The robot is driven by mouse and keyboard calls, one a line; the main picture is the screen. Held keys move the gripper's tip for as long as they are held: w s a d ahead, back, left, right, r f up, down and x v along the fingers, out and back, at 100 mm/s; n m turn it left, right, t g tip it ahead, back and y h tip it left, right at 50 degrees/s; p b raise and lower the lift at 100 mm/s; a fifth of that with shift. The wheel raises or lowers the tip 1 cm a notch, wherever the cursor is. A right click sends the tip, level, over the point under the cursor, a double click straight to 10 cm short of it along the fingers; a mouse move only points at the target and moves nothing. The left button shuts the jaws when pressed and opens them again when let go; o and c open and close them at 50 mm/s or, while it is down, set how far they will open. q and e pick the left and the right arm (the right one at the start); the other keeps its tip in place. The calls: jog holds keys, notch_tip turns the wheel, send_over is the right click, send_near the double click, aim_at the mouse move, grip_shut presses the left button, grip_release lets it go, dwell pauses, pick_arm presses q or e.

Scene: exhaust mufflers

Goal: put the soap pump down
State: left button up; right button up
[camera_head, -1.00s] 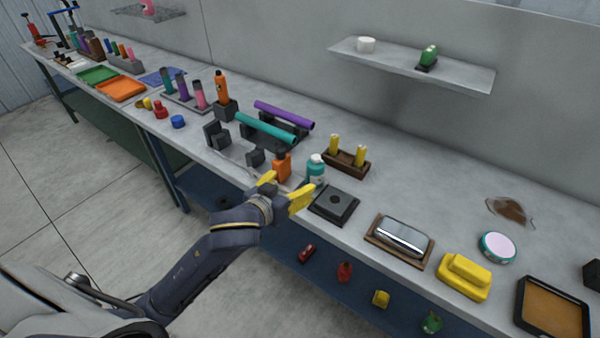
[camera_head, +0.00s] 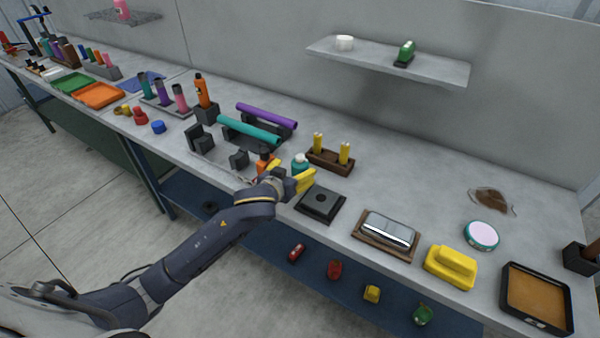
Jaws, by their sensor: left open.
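An orange bottle with a dark top (camera_head: 266,160), which may be the soap pump, stands on the bench, partly hidden by my left gripper. A teal bottle with a pale cap (camera_head: 300,160) stands just right of it, its lower part hidden by the gripper. My left gripper (camera_head: 291,175) is open, its yellow fingers apart in front of the two bottles. I cannot tell whether either bottle is between the fingers or touched. My right gripper is not in view.
A dark square base (camera_head: 320,204) lies just right of the gripper. Teal (camera_head: 248,130) and purple (camera_head: 267,115) tubes lie on a rack behind. A wooden holder (camera_head: 330,160) with yellow pieces, a metal block (camera_head: 389,229) and a yellow block (camera_head: 450,268) are further right.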

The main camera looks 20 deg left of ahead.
pick_arm(q)
jog(key=shift+x, duration=2.55)
jog(key=shift+r, duration=0.1)
jog(key=c, duration=1.4)
jog(key=shift+c, duration=0.5)
jog(key=shift+r, duration=0.15)
